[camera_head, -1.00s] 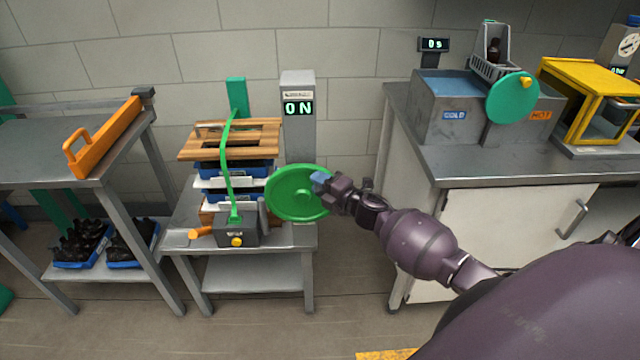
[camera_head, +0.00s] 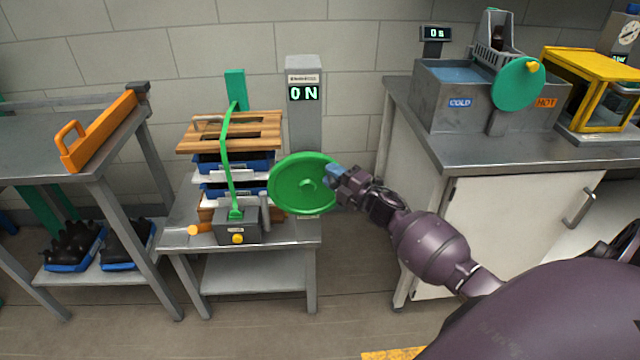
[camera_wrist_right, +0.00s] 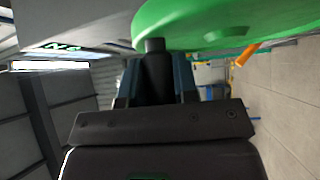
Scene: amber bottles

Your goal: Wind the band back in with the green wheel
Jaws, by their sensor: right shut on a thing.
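The green wheel (camera_head: 290,192) is at the right side of a small grey box (camera_head: 237,227) on the low metal stand. A green band (camera_head: 227,165) runs from the box up over a stack of wooden boards and trays (camera_head: 229,138) to a green post behind. My right gripper (camera_head: 335,175) is at the wheel's right rim. In the right wrist view its fingers (camera_wrist_right: 156,82) are shut on a dark handle (camera_wrist_right: 155,47) under the green wheel (camera_wrist_right: 225,25). The fingers hide part of the handle. My left gripper is not in view.
At right is a counter (camera_head: 480,150) with a basin and a teal disc (camera_head: 518,84). At left is a metal table (camera_head: 50,145) with an orange bar. Floor shows between stand and counter.

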